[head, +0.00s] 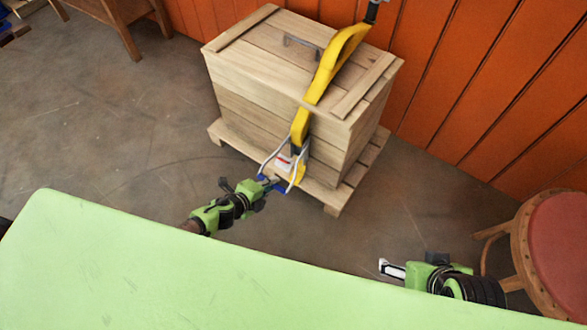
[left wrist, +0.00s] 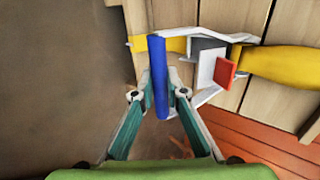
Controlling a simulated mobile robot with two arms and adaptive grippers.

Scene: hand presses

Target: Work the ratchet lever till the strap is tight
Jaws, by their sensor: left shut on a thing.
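A wooden crate (head: 250,100) stands on a pallet, with a wide yellow strap (head: 333,68) over its lid and down its front. The strap also shows in the left wrist view (left wrist: 285,65). The ratchet (head: 284,162) hangs low on the crate's front, with pale metal lever arms and a blue handle (left wrist: 159,75). My left gripper (head: 269,181) is shut on this handle, a finger on either side of it in the left wrist view. My right gripper (head: 391,268) is away from the crate, low at the right; its finger gap is unclear.
A red-topped wooden stool (head: 560,245) stands close to my right gripper. An orange plank wall (head: 450,90) is behind the crate. Wooden furniture (head: 115,15) stands at the upper left. The concrete floor (head: 120,130) left of the crate is clear.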

